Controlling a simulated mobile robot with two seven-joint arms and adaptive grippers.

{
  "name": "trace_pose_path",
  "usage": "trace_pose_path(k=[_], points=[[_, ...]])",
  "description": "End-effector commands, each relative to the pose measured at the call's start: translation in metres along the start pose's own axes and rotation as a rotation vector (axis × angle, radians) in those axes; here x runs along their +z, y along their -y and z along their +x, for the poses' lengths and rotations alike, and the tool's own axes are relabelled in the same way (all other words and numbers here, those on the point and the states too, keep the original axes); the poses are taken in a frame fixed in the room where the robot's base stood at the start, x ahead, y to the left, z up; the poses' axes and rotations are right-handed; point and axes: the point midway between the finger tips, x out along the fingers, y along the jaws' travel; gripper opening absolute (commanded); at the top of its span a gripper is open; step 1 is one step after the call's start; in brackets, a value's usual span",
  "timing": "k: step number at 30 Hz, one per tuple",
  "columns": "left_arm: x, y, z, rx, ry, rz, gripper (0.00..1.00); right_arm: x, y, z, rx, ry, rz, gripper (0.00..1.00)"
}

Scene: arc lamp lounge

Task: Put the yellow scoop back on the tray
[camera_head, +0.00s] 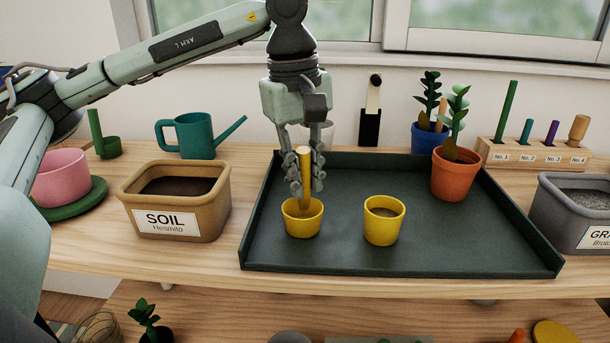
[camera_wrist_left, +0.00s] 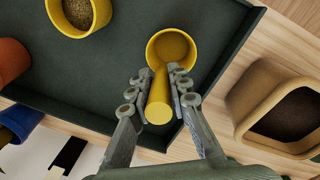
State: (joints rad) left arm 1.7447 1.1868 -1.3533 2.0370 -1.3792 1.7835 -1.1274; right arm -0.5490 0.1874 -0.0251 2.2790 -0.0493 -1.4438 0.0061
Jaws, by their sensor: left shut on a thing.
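The yellow scoop (camera_head: 302,220) is upright, its round cup down and its thick handle standing up. It is over the left part of the dark green tray (camera_head: 400,258), at or just above the tray floor; I cannot tell if it touches. My left gripper (camera_head: 306,188) points down and is shut on the handle from both sides. In the left wrist view the fingers (camera_wrist_left: 153,88) flank the handle, and the scoop's cup (camera_wrist_left: 172,45) shows beyond them. My right gripper is not in view.
A yellow cup (camera_head: 384,222) with brown contents stands on the tray, right of the scoop. An orange plant pot (camera_head: 455,178) stands at the tray's back right. A soil bin (camera_head: 175,215) is left of the tray, a grey bin (camera_head: 575,232) right. The tray's front middle is clear.

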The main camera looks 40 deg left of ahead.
Motion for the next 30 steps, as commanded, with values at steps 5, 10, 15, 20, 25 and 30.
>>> trace_pose_path(k=[5,10,15,20,25,30], points=[[0.000,0.000,0.000,0.000,0.000,0.000,0.36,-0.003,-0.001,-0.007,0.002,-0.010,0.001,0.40],[0.000,0.000,0.000,0.000,0.000,0.000,0.39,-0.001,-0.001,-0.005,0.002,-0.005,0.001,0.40],[0.000,0.000,-0.001,0.000,0.000,0.000,0.39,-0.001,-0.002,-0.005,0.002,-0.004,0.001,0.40],[0.000,-0.001,-0.015,0.002,0.000,0.000,0.39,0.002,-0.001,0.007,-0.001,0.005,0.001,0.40],[0.000,-0.002,-0.052,0.003,0.000,0.001,0.39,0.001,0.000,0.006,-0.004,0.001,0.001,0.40],[0.001,-0.002,-0.089,0.003,0.000,0.003,0.39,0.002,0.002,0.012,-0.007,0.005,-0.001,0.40]])
